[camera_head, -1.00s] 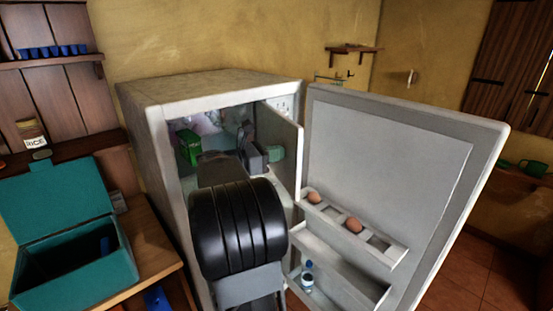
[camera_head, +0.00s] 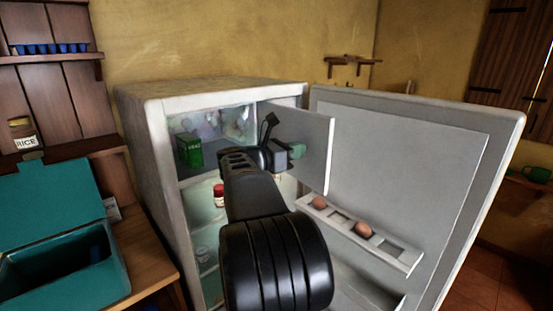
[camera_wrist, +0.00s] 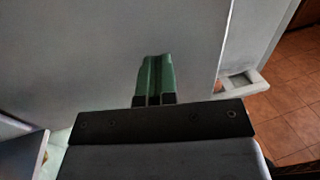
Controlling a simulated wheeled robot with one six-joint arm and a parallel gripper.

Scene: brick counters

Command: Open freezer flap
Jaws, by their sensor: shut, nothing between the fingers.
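The freezer flap (camera_head: 312,130) is a pale panel at the top of the fridge (camera_head: 140,140). It is hinged on the right and stands swung outward, with the freezer compartment (camera_head: 235,122) showing at its left. My gripper (camera_head: 298,150) is at the flap's inner face, its green fingers shut and empty. In the wrist view the shut fingers (camera_wrist: 155,75) point at a broad pale panel, apparently the flap (camera_wrist: 100,50). Whether they touch it I cannot tell. My arm hides part of the fridge's interior.
The fridge door (camera_head: 400,160) stands wide open at the right, with eggs (camera_head: 340,217) in its rack. A green box (camera_head: 190,150) stands in the freezer compartment. A red-capped jar (camera_head: 218,195) is below. A teal box (camera_head: 60,270) sits on the wooden counter (camera_head: 145,255) at left.

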